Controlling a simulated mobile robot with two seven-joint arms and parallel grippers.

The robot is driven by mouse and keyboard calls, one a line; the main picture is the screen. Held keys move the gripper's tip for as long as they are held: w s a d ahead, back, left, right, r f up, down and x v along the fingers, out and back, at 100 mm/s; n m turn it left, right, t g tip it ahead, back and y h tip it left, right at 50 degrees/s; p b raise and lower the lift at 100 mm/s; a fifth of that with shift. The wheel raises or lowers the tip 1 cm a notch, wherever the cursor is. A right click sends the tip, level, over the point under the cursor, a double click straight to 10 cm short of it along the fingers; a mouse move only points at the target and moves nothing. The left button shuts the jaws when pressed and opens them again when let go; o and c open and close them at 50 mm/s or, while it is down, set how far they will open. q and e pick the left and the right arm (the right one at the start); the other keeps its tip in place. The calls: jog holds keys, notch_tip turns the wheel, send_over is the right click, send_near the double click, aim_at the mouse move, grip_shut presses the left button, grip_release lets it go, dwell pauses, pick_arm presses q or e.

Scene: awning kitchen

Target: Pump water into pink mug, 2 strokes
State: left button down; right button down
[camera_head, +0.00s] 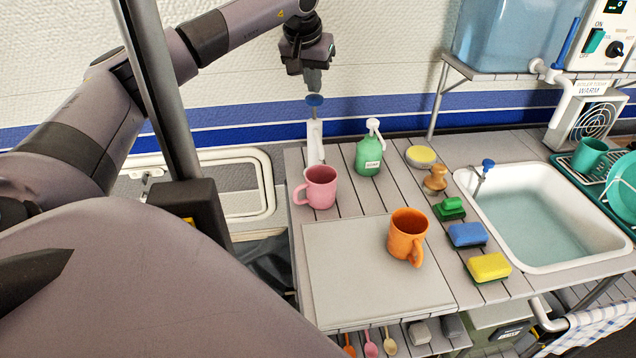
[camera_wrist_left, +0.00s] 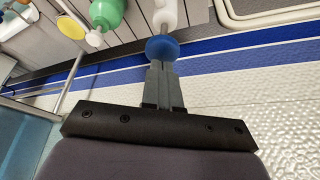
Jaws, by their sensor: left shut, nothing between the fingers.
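The pink mug (camera_head: 320,188) stands upright on the slatted counter, in front of the white pump (camera_head: 315,142). The pump has a round blue knob (camera_head: 314,100) on top; the knob also shows in the left wrist view (camera_wrist_left: 162,47). My left gripper (camera_head: 313,86) is shut and empty, pointing down just above the blue knob. In the left wrist view its fingertips (camera_wrist_left: 160,66) are at the knob's edge; I cannot tell whether they touch it. The mug's inside is too small to read for water. My right gripper does not show.
A green soap bottle (camera_head: 369,155) stands right of the pump. An orange mug (camera_head: 407,236) stands on the pale board (camera_head: 370,285). Sponges and brushes line the sink (camera_head: 545,215) at right. The wall is close behind the pump.

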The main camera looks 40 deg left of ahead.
aim_at(313, 98)
pick_arm(q)
jog(key=shift+s+f+b, duration=0.1)
jog(key=shift+f+b, duration=0.4)
jog(key=shift+f, duration=1.55)
jog(key=shift+r, duration=0.1)
jog(key=shift+r+p, duration=1.2)
jog(key=shift+p, duration=0.15)
jog(key=shift+r, duration=1)
jog(key=shift+r, duration=3)
